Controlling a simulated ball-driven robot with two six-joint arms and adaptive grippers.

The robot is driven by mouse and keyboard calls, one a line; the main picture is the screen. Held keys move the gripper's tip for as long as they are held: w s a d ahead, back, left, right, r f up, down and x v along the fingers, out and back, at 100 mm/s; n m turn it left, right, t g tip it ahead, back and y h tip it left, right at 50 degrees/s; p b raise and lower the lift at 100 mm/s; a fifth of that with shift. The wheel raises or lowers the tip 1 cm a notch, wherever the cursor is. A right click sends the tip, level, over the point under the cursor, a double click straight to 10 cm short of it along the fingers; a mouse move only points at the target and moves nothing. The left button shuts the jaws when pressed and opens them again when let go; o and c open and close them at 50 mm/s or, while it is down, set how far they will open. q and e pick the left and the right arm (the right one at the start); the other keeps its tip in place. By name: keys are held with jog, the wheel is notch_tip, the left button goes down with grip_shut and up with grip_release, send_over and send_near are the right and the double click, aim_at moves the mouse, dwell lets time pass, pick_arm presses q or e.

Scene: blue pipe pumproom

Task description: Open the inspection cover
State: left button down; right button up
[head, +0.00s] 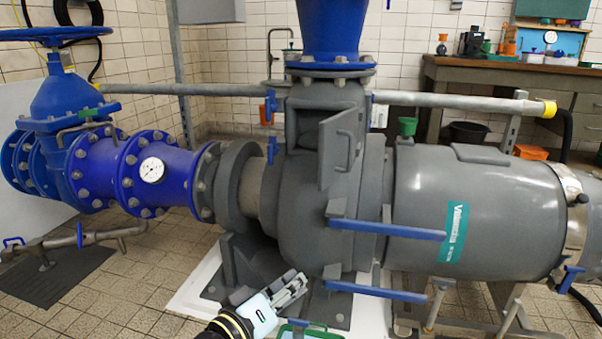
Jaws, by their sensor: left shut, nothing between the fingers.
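The inspection cover (339,150) is a grey hinged plate with a small handle on the grey pump housing (300,215), below the blue upper pipe. It stands swung out at an angle, with the recess of the housing showing to its left. My left gripper (300,283) is low in front of the pump, below the cover and well apart from it. Its fingers are together and hold nothing. My right gripper is not in view.
Two blue lever handles (388,229) stick out to the right below the cover. A grey motor (480,205) fills the right side. Blue flanged pipe with a gauge (152,170) is on the left. A workbench (500,75) stands at the back right.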

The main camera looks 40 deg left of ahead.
pick_arm(q)
jog(key=w+a+r+n+y+p, duration=0.4)
jog(key=a+r+n+p, duration=0.15)
jog(key=r, duration=0.25)
jog(key=w+a+r+n+y+p, duration=0.3)
jog(key=a+r+n+p, duration=0.25)
jog(key=r+n, duration=0.2)
jog(key=a+f+b+x, duration=0.1)
jog(key=b+x, duration=0.2)
jog(key=x, duration=0.8)
jog(key=shift+g, duration=0.3)
jog(key=d, duration=0.4)
jog(key=shift+d+r, duration=0.15)
jog(key=shift+d, duration=0.15)
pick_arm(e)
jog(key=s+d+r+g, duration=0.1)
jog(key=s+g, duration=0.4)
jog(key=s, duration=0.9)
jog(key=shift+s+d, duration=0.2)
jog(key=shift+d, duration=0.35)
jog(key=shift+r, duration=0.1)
